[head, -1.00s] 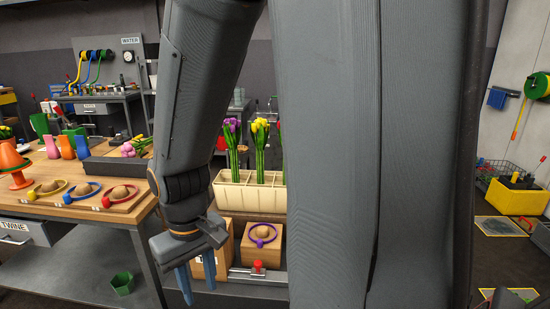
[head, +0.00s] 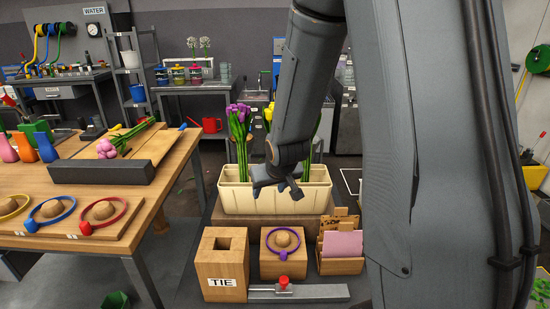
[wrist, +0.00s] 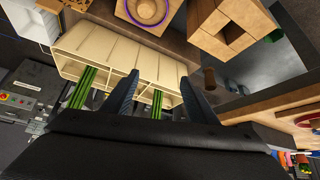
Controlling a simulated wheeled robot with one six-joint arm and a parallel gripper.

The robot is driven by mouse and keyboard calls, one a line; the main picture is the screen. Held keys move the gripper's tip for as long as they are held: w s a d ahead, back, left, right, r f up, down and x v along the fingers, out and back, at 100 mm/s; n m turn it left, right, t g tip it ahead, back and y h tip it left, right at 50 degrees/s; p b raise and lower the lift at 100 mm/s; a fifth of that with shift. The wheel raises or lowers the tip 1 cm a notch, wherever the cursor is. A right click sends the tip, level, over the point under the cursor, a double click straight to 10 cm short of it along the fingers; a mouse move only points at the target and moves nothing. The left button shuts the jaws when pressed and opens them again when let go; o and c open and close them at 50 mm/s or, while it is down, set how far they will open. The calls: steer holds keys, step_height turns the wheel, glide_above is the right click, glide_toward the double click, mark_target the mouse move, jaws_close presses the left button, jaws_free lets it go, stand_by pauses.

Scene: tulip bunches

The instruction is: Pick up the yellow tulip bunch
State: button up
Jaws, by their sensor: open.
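The yellow tulip bunch (head: 268,114) stands in the cream planter (head: 235,202), mostly hidden behind my arm in the head view. A purple bunch (head: 238,116) stands to its left, and green stems (head: 316,135) show right of my arm. The wrist view shows my gripper (wrist: 159,77) open, with two blue fingers apart. Stems (wrist: 157,103) show between the fingers; other stems (wrist: 82,88) are left of them. The blooms are out of that view, so I cannot tell those bunches' colours.
A wooden TIE box (head: 221,265), a block with a purple ring (head: 283,243) and a card holder (head: 340,262) stand before the planter. A wooden table (head: 160,190) with ringed pieces is at the left. Open floor lies between the table and planter stand.

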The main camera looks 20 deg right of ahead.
steer(key=w+d+t, duration=0.3)
steer(key=w, duration=0.5)
steer(key=w+d+t, duration=0.4)
steer(key=w, duration=0.5)
steer(key=w+d+t, duration=0.4)
steer(key=w, duration=0.5)
steer(key=shift+w+d+r+h, duration=0.2)
steer(key=shift+d+r+h, duration=0.1)
steer(key=shift+r, duration=0.15)
jaws_close()
steer(key=shift+r, duration=0.1)
step_height(320, 180, up, 28)
steer(key=b, duration=0.3)
